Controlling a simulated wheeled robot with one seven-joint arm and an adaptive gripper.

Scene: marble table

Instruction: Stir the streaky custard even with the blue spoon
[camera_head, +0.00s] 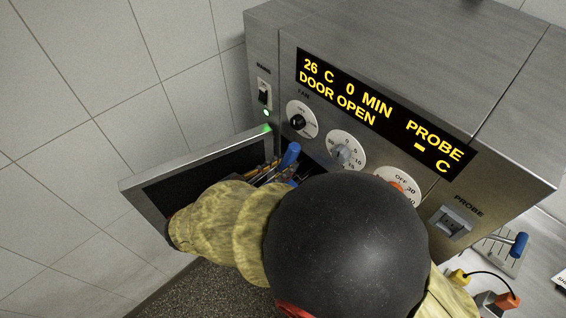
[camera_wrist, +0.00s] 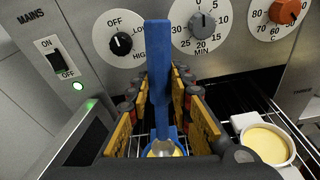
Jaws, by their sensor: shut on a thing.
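My gripper (camera_wrist: 160,100) is shut on the blue spoon (camera_wrist: 158,60), whose handle stands nearly upright between the yellow-padded fingers. In the head view the blue handle top (camera_head: 290,155) shows beside my arm, which hides most of the gripper. The spoon's metal end (camera_wrist: 162,146) points down into a small blue-rimmed dish (camera_wrist: 179,143) with a little yellow custard showing. Whether it touches the custard is unclear, and streaks cannot be made out. A white dish (camera_wrist: 289,157) of yellow custard (camera_wrist: 266,143) stands to the right on the wire rack.
The dishes are in a steel oven (camera_head: 400,45) with its door (camera_head: 195,165) open at the left. Its display reads 26 C, 0 MIN, DOOR OPEN. Knobs (camera_wrist: 121,44) sit close above the gripper. A blue-handled item (camera_head: 519,243) and a corded orange plug (camera_head: 507,300) lie at right.

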